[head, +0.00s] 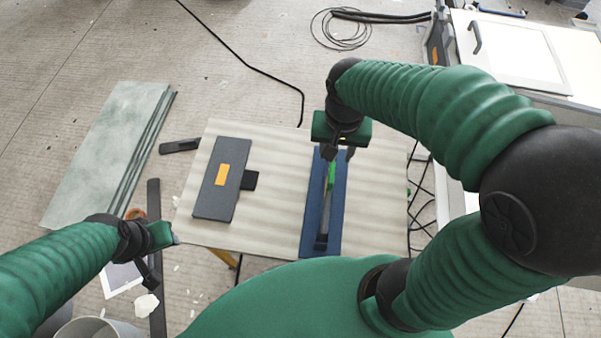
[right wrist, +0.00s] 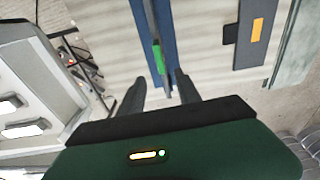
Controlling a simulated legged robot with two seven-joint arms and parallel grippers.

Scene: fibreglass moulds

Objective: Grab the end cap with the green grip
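The green grip (head: 331,176) shows as a small bright green piece on a thin grey part in the channel of the long blue mould (head: 309,215). In the right wrist view the green grip (right wrist: 158,58) lies just beyond the fingertips, roughly centred between them. My right gripper (head: 337,155) is open and empty, above the far part of the blue mould; its spread fingers (right wrist: 159,80) also show in the right wrist view. The rest of the end cap is hard to make out. My left gripper (head: 155,265) is off the table's left front corner, away from the mould; its opening is unclear.
A dark flat case (head: 208,200) with an orange label lies left of the mould on the pale table (head: 275,160). A greenish slab (head: 95,150) lies at left. Cables (head: 340,30) lie on the floor behind. A white cabinet (right wrist: 35,75) stands beside the table.

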